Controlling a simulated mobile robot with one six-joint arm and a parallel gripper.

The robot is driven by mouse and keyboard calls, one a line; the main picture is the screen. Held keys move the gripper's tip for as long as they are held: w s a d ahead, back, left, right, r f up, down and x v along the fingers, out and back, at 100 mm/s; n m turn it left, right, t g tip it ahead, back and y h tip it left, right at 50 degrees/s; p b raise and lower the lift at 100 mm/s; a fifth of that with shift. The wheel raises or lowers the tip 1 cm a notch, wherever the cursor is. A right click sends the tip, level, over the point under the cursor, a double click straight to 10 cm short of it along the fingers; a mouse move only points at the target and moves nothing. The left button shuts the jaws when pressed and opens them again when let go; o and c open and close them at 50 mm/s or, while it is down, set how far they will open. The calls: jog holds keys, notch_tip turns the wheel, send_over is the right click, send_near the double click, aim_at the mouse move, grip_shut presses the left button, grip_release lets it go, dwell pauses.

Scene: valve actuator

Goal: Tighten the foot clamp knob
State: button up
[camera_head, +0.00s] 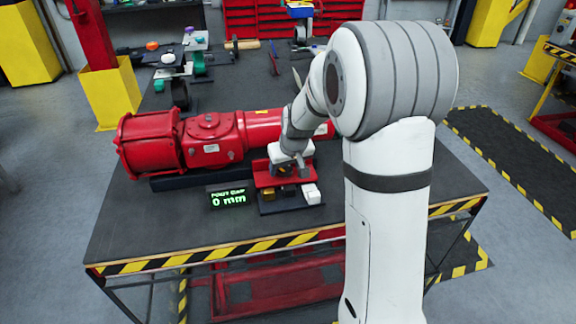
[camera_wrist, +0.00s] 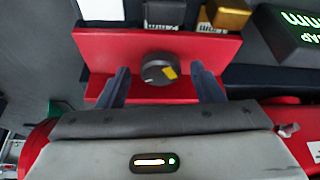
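The foot clamp knob (camera_wrist: 156,66) is a round dark grey knob with a yellow mark, on the red bracket (camera_wrist: 105,50) in the wrist view. My gripper (camera_wrist: 160,69) is open, with one dark finger on each side of the knob. A gap shows between each finger and the knob. In the head view my gripper (camera_head: 291,160) is over the red bracket (camera_head: 270,181), and the knob cannot be made out there. A display (camera_head: 228,198) left of the bracket reads 0 mm in green.
A large red valve actuator (camera_head: 208,140) lies on the dark table (camera_head: 130,220) behind the bracket. A white block (camera_head: 311,194) and a brass-coloured block (camera_wrist: 229,14) stand close to the bracket. Tools and parts lie at the table's back. The table's front left is clear.

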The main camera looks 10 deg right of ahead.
jog(key=c, duration=0.9)
jog(key=shift+d, duration=0.1)
